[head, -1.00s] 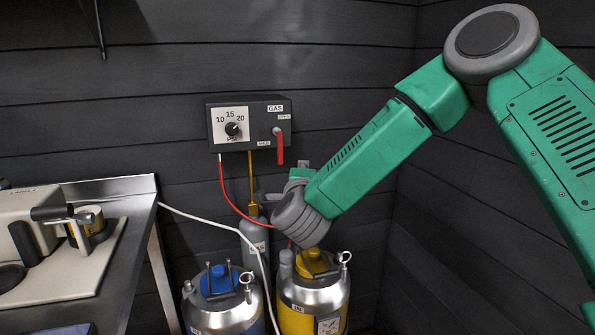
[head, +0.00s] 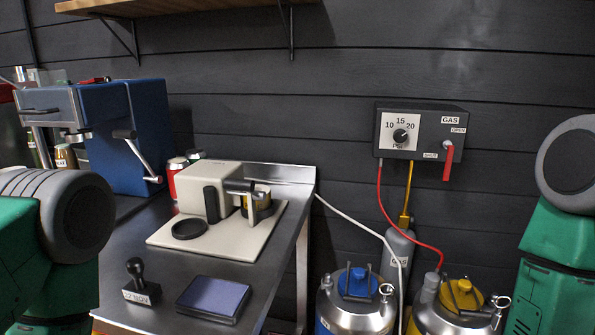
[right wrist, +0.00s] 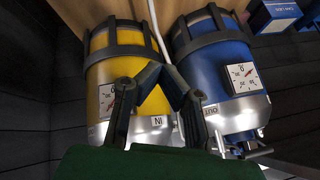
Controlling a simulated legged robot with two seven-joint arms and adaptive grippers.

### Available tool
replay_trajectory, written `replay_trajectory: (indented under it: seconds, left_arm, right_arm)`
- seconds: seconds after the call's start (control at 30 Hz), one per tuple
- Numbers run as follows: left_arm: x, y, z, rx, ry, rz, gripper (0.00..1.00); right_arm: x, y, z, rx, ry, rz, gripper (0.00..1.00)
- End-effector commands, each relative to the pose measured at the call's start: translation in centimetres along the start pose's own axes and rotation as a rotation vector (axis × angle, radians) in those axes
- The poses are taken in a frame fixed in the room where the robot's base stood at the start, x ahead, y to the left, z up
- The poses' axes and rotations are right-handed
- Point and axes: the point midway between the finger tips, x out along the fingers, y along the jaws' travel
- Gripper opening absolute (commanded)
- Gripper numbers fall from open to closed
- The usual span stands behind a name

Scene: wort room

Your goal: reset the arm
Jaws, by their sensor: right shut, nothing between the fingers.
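My right gripper (right wrist: 158,72) is in the right wrist view, its two fingers meeting at the tips with nothing between them. Behind the fingers stand a yellow keg (right wrist: 150,98) and a blue keg (right wrist: 226,90), each with a gauge. The gripper appears apart from both. In the head view only a green and grey part of my right arm (head: 572,190) shows at the right edge; its gripper is out of that view. My left arm (head: 60,225) shows at the left edge, and its gripper is not visible.
A gas box (head: 422,132) with a dial and red lever hangs on the dark wall. Below it stand the blue-topped keg (head: 352,312), yellow-topped keg (head: 455,318) and grey cylinder (head: 399,250). The steel table (head: 165,262) holds a stamp (head: 141,280), a pad (head: 213,299) and machines.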

Motion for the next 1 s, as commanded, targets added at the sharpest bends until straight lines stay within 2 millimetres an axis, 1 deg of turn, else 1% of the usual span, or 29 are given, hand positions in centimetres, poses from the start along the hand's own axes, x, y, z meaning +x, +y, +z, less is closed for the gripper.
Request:
replay_trajectory:
  seconds: [0.03, 0.1, 0.2, 0.3, 0.43, 1.0]
  left_arm:
    - [0.0, 0.0, 0.0, 0.0, 0.0, 0.0, 0.5]
    - [0.0, 0.0, 0.0, 0.0, 0.0, 0.0, 0.5]
    - [0.0, 0.0, 0.0, 0.0, 0.0, 0.0, 0.5]
    - [0.0, 0.0, 0.0, -0.001, 0.0, 0.0, 0.5]
    - [0.0, 0.0, 0.0, -0.001, 0.0, 0.0, 0.5]
    - [0.0, 0.0, 0.0, -0.001, 0.0, 0.0, 0.5]
  right_arm:
    - [-0.5, 2.1, 3.5, -0.104, -0.099, 0.036, 0.0]
    - [-1.6, 4.6, 7.3, -0.234, -0.223, 0.073, 0.0]
    - [-3.5, 7.7, 11.5, -0.383, -0.375, 0.108, 0.0]
    - [-5.1, 9.9, 14.0, -0.481, -0.481, 0.126, 0.0]
    - [-6.1, 11.2, 15.3, -0.539, -0.546, 0.135, 0.0]
    - [-6.2, 11.3, 15.4, -0.541, -0.548, 0.135, 0.0]
